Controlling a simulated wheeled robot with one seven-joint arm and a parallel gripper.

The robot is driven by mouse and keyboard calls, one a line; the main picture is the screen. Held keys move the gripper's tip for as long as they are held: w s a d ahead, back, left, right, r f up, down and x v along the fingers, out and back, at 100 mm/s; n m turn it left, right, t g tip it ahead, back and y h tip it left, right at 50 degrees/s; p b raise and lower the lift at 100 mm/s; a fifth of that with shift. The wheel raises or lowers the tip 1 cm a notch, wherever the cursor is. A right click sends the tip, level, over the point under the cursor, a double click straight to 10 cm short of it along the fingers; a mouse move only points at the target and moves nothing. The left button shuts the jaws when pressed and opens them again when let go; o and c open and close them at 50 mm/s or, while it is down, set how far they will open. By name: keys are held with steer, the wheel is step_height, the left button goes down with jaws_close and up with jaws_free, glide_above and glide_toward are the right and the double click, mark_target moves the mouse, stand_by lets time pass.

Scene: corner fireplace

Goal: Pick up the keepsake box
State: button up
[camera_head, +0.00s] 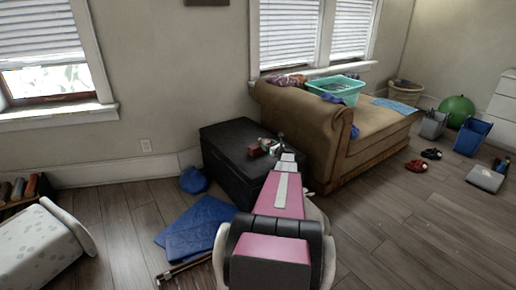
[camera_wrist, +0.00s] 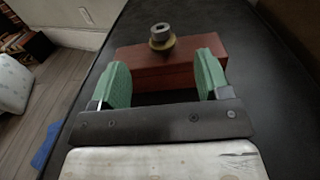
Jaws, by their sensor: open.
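The keepsake box, a reddish-brown wooden box (camera_wrist: 150,58), lies on the black chest (camera_wrist: 262,75) in the wrist view. In the head view a small reddish shape on the chest (camera_head: 232,133) looks like the box (camera_head: 256,151). My gripper (camera_wrist: 163,80) is open, its two green finger pads apart at the near side of the box. The pads overlap the box's ends in the picture; I cannot tell whether they touch it. The lower near part of the box is in shadow between the pads.
A small grey and brass round object (camera_wrist: 161,38) stands on or just behind the box's top. A tan sofa (camera_head: 330,125) with a teal basket (camera_head: 337,88) is right of the chest. A blue folded cloth (camera_head: 198,225) lies on the floor at its left.

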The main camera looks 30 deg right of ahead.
mark_target(261, 140)
steer(key=w, duration=0.5)
steer(key=w+a, duration=0.1)
steer(key=w, duration=0.2)
steer(key=shift+w, duration=0.35)
steer(key=shift+r, duration=0.1)
steer(key=shift+c, duration=0.3)
jaws_close()
